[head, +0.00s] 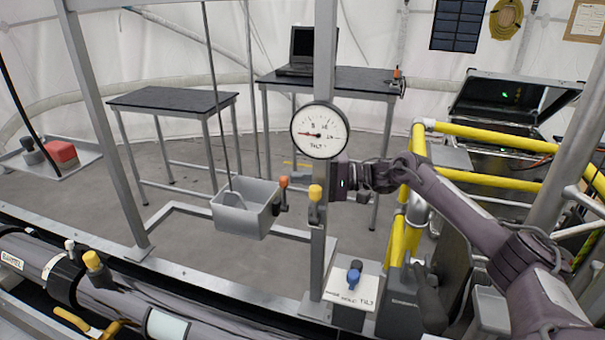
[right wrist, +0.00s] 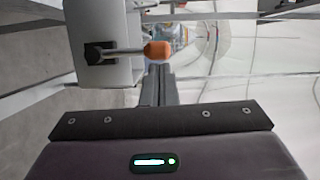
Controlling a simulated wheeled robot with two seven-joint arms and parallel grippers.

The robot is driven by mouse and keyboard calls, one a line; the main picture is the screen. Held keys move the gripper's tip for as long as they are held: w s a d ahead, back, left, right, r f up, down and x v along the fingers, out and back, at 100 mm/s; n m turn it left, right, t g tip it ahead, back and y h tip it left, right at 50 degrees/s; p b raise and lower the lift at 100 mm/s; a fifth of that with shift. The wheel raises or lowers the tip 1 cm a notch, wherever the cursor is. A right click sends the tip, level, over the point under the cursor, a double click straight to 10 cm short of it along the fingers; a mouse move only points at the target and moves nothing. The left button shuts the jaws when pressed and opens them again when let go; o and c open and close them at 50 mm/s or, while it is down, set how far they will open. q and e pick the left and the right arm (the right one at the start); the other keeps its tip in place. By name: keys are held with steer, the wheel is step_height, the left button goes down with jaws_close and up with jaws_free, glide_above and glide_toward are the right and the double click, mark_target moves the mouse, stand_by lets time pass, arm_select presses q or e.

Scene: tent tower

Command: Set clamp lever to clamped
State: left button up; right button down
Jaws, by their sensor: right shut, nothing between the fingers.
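A lever with an orange knob (head: 283,182) sits on the right side of the grey metal bin (head: 230,218). In the right wrist view the orange knob (right wrist: 158,49) is on a metal rod that runs sideways from a dark square mount. A second lever with a yellow knob (head: 315,192) is on the upright post. No label shows which one is the clamp lever. My right gripper (right wrist: 158,78) is shut and empty, its fingers pointing toward the orange knob. In the head view my right gripper (head: 342,180) is beside the post, its fingertips hidden. My left gripper is not in view.
A round gauge (head: 319,130) is on the post (head: 325,60) above my gripper. A blue knob (head: 354,274) is on a white TILT plate below. A dark tube (head: 120,300) crosses the lower left. Two tables are behind.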

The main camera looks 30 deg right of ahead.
steer(key=shift+a, duration=0.1)
stand_by(0.4)
steer(key=shift+s+a+r+n+p, duration=0.1)
steer(key=shift+s+a+n+p, duration=0.05)
steer(key=shift+n+p, duration=0.2)
steer(key=shift+s+a+r+n+h+p, duration=0.1)
steer(key=shift+s+a+n+h+p, duration=0.2)
steer(key=shift+n+p, duration=0.2)
steer(key=shift+s+a+r+n+h+p, duration=0.25)
steer(key=shift+s+a+n+p, duration=0.2)
steer(key=shift+n+p, duration=0.45)
steer(key=shift+n+h, duration=0.35)
steer(key=shift+n, duration=0.5)
steer(key=shift+s+a+f+p, duration=0.4)
steer(key=shift+s+a+p, duration=0.3)
steer(key=shift+a+p, duration=0.25)
steer(key=shift+s+a+f+p, duration=0.35)
steer(key=shift+s+a+p, duration=0.35)
steer(key=shift+p, duration=0.3)
